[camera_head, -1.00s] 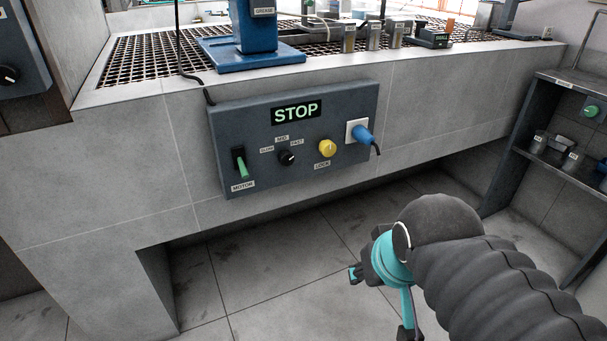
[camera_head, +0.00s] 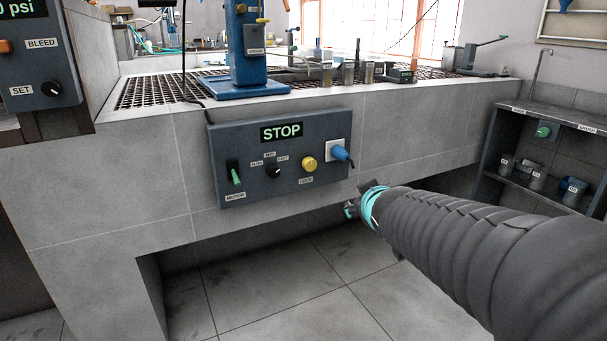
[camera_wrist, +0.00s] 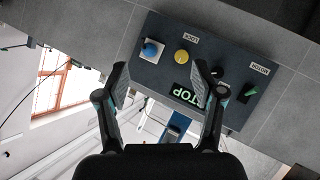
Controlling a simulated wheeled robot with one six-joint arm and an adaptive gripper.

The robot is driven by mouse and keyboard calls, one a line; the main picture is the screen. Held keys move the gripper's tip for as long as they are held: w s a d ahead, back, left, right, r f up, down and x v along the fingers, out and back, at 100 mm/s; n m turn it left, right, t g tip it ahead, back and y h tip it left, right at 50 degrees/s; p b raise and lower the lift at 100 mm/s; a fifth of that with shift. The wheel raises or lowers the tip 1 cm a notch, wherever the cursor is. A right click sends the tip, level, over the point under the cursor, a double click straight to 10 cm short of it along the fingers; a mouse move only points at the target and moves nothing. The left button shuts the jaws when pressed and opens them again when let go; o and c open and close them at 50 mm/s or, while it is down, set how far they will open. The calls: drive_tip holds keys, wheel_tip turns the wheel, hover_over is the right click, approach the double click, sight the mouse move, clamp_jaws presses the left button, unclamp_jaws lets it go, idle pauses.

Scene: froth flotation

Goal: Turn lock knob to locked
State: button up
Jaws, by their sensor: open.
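The yellow lock knob (camera_head: 309,164) is on the grey control panel (camera_head: 225,148), above the LOCK label. In the wrist view the lock knob (camera_wrist: 182,57) appears beyond the fingertips, near the middle of the panel. My gripper (camera_wrist: 160,80) is open and empty, with its two fingers apart. It is not touching the knob. In the head view my gripper (camera_head: 352,208) is partly hidden behind my arm, below and right of the knob. The knob's turned position is too small to tell.
The panel has a green motor switch (camera_head: 236,176), a black speed knob (camera_head: 274,171), a STOP display (camera_head: 282,131) and a blue plug (camera_head: 341,152) close to the lock knob's right. A shelf unit (camera_head: 500,150) stands at the right. Space before the panel is clear.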

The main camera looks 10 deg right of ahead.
drive_tip(key=w+f+n+t+y+b, duration=0.1)
drive_tip(key=w+n+t+y, duration=0.15)
drive_tip(key=w, duration=0.55)
drive_tip(key=n+t+y+b, duration=0.2)
drive_tip(key=n+y, duration=0.4)
drive_tip(key=n, duration=0.1)
approach(312, 166)
drive_tip(key=shift+m+h, duration=0.25)
drive_tip(key=x, duration=1)
drive_tip(key=shift+w+a+r, duration=0.15)
drive_tip(key=shift+a, duration=0.1)
drive_tip(key=c, duration=1.1)
